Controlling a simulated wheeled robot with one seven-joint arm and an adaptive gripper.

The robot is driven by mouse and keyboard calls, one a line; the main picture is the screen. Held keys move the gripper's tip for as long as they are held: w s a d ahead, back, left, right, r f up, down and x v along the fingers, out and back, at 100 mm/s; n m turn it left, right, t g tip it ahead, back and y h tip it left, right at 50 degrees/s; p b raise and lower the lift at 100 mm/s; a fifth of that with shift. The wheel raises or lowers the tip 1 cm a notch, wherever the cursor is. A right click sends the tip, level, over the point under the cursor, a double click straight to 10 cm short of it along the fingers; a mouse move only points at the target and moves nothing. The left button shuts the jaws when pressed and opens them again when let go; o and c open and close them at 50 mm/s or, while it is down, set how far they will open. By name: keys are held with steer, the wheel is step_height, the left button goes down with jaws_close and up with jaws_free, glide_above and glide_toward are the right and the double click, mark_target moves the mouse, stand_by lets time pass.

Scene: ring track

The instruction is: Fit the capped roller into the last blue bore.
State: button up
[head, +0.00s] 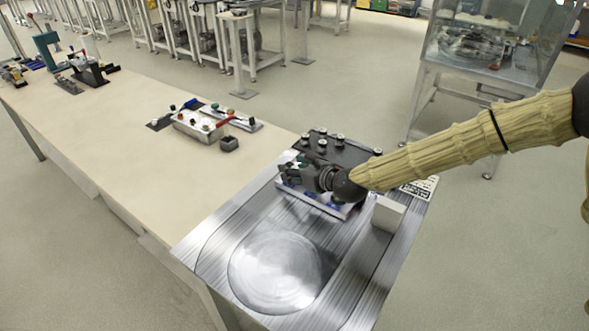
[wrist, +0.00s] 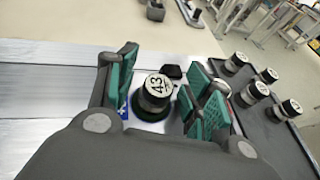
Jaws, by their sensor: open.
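In the wrist view a dark capped roller (wrist: 153,94) with a white, marked top stands upright between the teal pads of my gripper (wrist: 166,80). The gripper is open, with a pad on each side of the roller. The roller's foot shows a dark green edge; I cannot tell how deep it sits. A small blue patch shows beside the left pad. In the head view my gripper (head: 298,174) is low over a silver block (head: 338,210) with blue marks on its front. My gripper and wrist hide most of the block and its bores.
A dark tray (head: 345,152) with several white-topped rollers lies just behind the block; it also shows in the wrist view (wrist: 262,132). A pale upright block (head: 388,213) stands to the right. The round metal plate (head: 275,270) in front is clear. A beige bench (head: 130,130) adjoins left.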

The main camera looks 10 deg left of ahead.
steer(key=b+v, duration=0.2)
steer(key=v, duration=1)
stand_by(0.4)
